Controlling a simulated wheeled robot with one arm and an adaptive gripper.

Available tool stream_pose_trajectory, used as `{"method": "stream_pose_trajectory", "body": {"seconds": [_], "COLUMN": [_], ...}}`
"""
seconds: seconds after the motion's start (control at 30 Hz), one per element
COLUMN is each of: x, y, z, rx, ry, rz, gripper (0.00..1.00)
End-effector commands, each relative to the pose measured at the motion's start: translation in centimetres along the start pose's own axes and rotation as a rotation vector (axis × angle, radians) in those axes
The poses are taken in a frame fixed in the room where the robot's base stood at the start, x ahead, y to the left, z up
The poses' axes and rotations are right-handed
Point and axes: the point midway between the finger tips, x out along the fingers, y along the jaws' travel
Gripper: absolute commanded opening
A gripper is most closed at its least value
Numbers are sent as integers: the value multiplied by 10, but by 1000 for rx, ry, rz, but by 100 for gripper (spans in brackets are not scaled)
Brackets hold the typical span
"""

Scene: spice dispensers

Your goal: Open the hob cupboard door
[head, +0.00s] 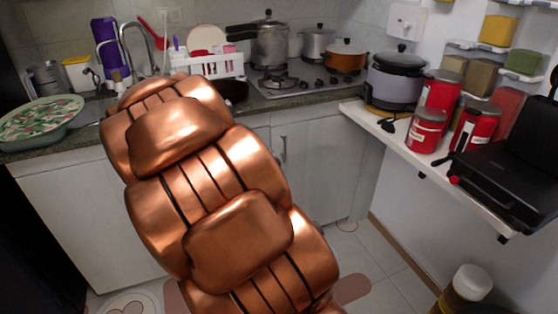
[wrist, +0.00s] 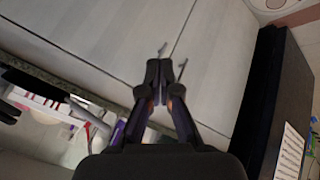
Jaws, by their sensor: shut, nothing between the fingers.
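The hob cupboard door (head: 320,165) is a pale grey panel below the hob (head: 300,82) in the head view and looks closed. Its slim upright handle (head: 283,150) is near its left edge. In the wrist view, two small metal handles (wrist: 162,48) (wrist: 182,66) stand on either side of a seam between pale cupboard doors. I cannot tell for sure which belongs to the hob cupboard. My gripper (wrist: 159,68) is shut and empty, its tips in front of this seam, close to both handles in the picture. Contact cannot be told. My copper arm hides the gripper in the head view.
A white shelf (head: 400,145) with a rice cooker (head: 395,82), red tins and a black grill (head: 515,155) juts out at the right. A jar (head: 465,287) stands low at right. Tiled floor (head: 385,262) before the door is mostly free.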

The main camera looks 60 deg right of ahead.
Motion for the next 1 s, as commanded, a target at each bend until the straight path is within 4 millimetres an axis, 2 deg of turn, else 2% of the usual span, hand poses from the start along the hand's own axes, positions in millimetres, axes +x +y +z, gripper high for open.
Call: {"method": "stream_pose_trajectory", "body": {"seconds": [0.03, 0.2, 0.37, 0.5, 0.6, 0.7, 0.83, 1.0], "x": [34, 100, 151, 185, 201, 210, 216, 216], "y": [16, 86, 149, 198, 225, 244, 258, 267], "z": [10, 20, 48, 80, 104, 123, 141, 147], "rx": [-17, -111, -217, -321, -387, -443, -489, -509], "ry": [10, 53, 40, -6, -52, -97, -143, -164], "rz": [59, 287, 511, 702, 822, 916, 990, 1025], "gripper": [0, 0, 0, 0, 0, 0, 0, 0]}}
